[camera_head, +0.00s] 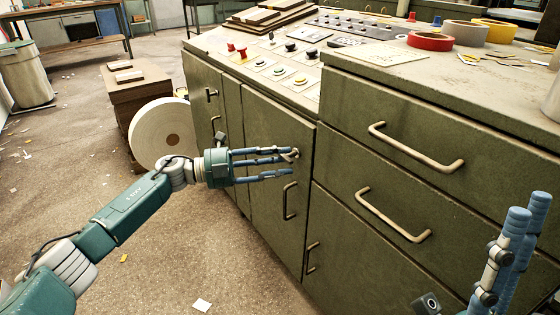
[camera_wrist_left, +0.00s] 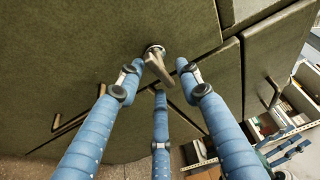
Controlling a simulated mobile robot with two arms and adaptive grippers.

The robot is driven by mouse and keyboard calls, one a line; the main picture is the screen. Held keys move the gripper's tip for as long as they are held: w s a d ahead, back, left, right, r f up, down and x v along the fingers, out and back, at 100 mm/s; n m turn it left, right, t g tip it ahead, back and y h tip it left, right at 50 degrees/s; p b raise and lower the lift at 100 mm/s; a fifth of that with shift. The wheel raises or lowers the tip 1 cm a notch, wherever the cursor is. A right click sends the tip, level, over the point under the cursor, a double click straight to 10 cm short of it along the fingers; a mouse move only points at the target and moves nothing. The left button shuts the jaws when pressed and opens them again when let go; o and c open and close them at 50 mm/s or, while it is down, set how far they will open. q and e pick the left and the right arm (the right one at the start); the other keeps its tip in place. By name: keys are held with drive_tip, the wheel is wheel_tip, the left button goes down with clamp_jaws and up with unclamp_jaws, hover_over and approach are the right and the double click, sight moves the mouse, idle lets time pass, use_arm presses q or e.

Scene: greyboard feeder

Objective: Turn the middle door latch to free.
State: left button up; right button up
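The middle door (camera_head: 268,205) is an olive green cabinet door with a bar handle (camera_head: 290,201). Its metal latch (camera_head: 294,154) sits near the door's upper right corner, partly hidden by my fingers. In the left wrist view the latch (camera_wrist_left: 158,68) has a round base and a lever slanting down to the right. My left gripper (camera_head: 285,160) points at the latch, fingers spread. In the left wrist view its fingers (camera_wrist_left: 162,82) stand around the lever with gaps visible; contact cannot be told. My right gripper (camera_head: 528,205) shows partly at the lower right, away from the doors.
Another latch (camera_head: 211,93) is on the door to the left. Drawers with bar handles (camera_head: 415,150) stand out on the right. A white paper roll (camera_head: 162,135) and a brown stack (camera_head: 135,88) stand on the floor behind my left arm.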

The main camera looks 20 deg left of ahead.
use_arm(q)
drive_tip(key=v, duration=1.1)
drive_tip(key=shift+s+a, duration=0.2)
drive_tip(key=shift+a, duration=0.1)
drive_tip(key=shift+r, duration=0.1)
